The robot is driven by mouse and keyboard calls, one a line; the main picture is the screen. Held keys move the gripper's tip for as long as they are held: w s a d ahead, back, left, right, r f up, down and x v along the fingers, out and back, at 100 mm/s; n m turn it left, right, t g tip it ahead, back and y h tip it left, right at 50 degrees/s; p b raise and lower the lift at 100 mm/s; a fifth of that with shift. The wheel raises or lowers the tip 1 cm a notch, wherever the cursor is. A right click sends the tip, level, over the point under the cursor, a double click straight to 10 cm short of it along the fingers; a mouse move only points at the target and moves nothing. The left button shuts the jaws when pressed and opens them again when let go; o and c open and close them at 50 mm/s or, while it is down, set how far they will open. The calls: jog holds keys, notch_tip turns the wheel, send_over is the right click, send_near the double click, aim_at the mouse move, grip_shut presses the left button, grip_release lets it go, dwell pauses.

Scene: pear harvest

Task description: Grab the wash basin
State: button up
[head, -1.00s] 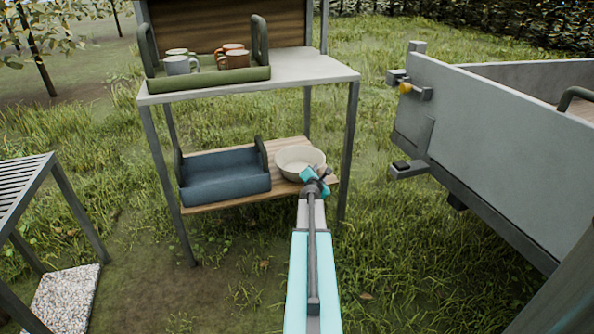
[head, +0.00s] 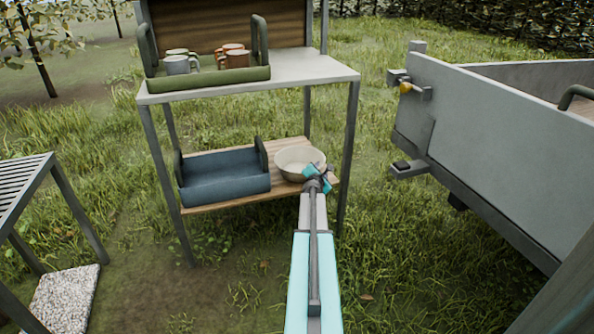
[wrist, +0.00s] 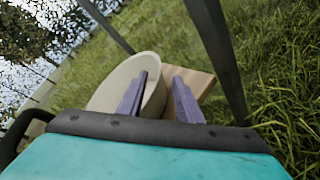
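The wash basin (head: 292,163), a round cream bowl, sits upright on the wooden lower shelf (head: 234,200) of the stand, at the shelf's right part. My gripper (head: 318,177) is at the basin's near right rim and hides a little of it. In the wrist view the basin (wrist: 112,88) looks tilted because of the camera's angle. There my gripper (wrist: 160,98) is open, its two purple fingers apart. The left finger overlaps the bowl's inside and the right finger is outside, with the rim wall between them. Whether either finger touches the wall I cannot tell.
A blue-grey handled carrier (head: 225,180) is left of the basin on the same shelf. The top shelf (head: 320,67) holds a green tray (head: 207,80) with several mugs. A stand leg (head: 349,150) rises close right of my gripper. A grey trailer (head: 490,130) is farther right.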

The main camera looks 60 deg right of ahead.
jog(key=shift+d, duration=0.1)
jog(key=shift+b+x, duration=0.55)
jog(key=shift+x, duration=2.05)
jog(key=shift+w, duration=0.2)
